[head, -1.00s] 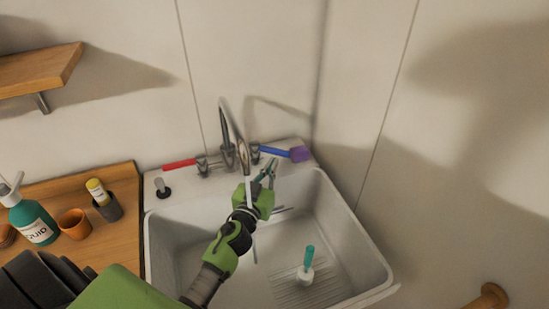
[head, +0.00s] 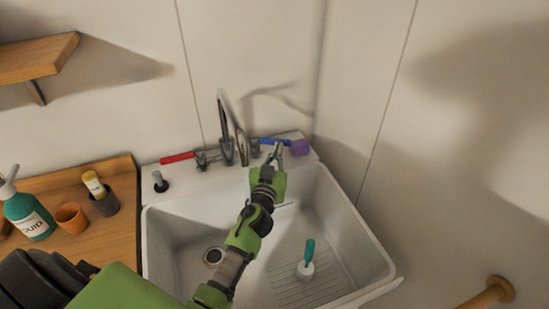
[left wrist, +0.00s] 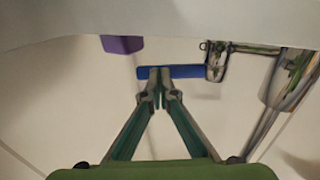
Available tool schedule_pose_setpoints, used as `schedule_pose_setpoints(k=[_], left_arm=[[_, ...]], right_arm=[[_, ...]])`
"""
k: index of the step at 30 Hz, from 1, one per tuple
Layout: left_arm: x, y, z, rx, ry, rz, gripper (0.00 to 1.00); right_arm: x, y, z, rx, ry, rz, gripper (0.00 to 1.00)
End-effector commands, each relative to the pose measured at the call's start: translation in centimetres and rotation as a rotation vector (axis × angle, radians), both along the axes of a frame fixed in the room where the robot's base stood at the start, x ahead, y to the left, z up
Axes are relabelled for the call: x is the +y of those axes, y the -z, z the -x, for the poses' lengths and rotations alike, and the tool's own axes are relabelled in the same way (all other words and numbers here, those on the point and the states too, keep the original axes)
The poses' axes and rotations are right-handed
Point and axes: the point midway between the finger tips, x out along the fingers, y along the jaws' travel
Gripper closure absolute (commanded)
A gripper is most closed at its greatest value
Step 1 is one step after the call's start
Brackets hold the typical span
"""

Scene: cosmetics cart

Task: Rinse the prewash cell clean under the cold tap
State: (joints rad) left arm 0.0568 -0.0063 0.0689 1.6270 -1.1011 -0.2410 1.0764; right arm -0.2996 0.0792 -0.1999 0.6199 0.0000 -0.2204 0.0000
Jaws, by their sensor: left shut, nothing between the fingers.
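The tap (head: 227,130) stands at the back of the white sink (head: 180,225). Its blue lever (head: 270,141), with a purple block (head: 300,147) at the right, lies along the back rim; a red lever (head: 178,158) is to the left. My left gripper (head: 277,152) is shut and empty, its tips in front of the blue lever. In the left wrist view, the closed tips (left wrist: 160,74) overlap the blue lever (left wrist: 188,71); I cannot tell whether they touch. A white piece with a teal handle (head: 308,252), possibly the prewash cell, stands in the sink. My right gripper is out of view.
A wooden counter (head: 125,225) on the left holds a teal pump bottle (head: 30,218), an orange cup (head: 71,217) and a dark holder (head: 106,203). The drain (head: 213,256) is in the left of the sink. A wooden peg (head: 495,291) juts out lower right.

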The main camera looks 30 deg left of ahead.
Motion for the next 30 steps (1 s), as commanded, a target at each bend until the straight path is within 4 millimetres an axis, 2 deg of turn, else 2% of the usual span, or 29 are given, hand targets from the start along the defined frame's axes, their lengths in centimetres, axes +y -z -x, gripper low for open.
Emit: schedule_pose_setpoints(k=[9, 14, 18, 27, 30], left_arm=[[0.0, -0.1, 0.0, -0.002, -0.002, 0.003, 1.00], [0.1, -1.1, -0.1, -0.006, -0.003, -0.001, 1.00], [0.0, -2.8, 0.0, -0.005, 0.001, 0.000, 1.00], [-0.1, -8.4, -0.1, -0.006, -0.001, 0.002, 1.00], [0.0, -9.4, 0.0, -0.004, -0.002, 0.003, 1.00]], right_arm=[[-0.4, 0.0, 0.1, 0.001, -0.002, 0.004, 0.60], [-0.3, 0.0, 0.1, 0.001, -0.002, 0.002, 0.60], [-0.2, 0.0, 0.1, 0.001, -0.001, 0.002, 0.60], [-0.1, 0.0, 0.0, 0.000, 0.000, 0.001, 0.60], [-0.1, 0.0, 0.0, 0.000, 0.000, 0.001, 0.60]])
